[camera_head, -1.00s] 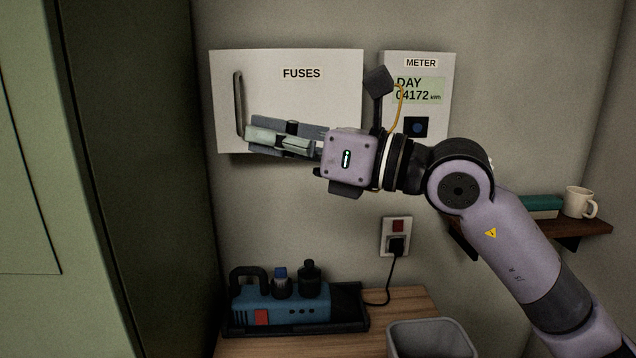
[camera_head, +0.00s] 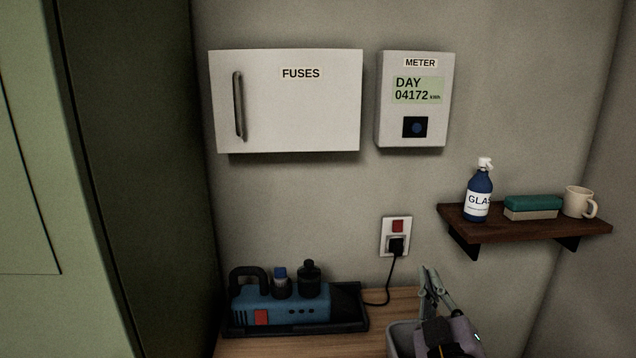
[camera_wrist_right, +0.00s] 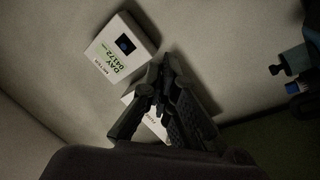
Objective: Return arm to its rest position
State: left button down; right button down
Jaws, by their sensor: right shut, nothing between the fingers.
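My right gripper (camera_head: 432,272) is low at the bottom right of the head view, over the grey bin, fingers pointing up. It is shut and empty, touching nothing that I can see. Its dark fingers also show in the right wrist view (camera_wrist_right: 160,72). The rest of my right arm is mostly out of the head view. The white fuse box (camera_head: 290,115) hangs on the wall, its front looking closed, with a dark vertical handle (camera_head: 238,106) at left. My left gripper is not in view.
The meter (camera_head: 412,125) hangs right of the fuse box. A wooden shelf (camera_head: 490,228) holds a blue spray bottle (camera_head: 479,190), a sponge-like block (camera_head: 532,206) and a mug (camera_head: 577,202). A blue device (camera_head: 285,303) stands on the bench below, left of the bin (camera_head: 400,340).

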jog(key=s+d+f+m+g, duration=0.2)
jog(key=s+f+g, duration=0.35)
jog(key=f, duration=0.55)
jog(key=s+d+f+m+g, duration=0.15)
jog(key=s+f+g, duration=0.35)
jog(key=f, duration=0.7)
jog(key=s+a+f+g+y, duration=0.1)
jog(key=s+f+g, duration=0.2)
jog(key=s+f, duration=0.45)
jog(key=s+a+f+g+y, duration=0.1)
jog(key=s+f+g, duration=0.3)
jog(key=s, duration=0.7)
notch_tip(320, 180, down, 26)
jog(key=s, duration=0.2)
jog(key=s+d+f+g, duration=0.2)
jog(key=s+d+f, duration=0.1)
jog(key=s+f, duration=1.2)
jog(key=shift+s+h, duration=0.3)
jog(key=shift+s, duration=0.35)
jog(key=shift+m, duration=0.25)
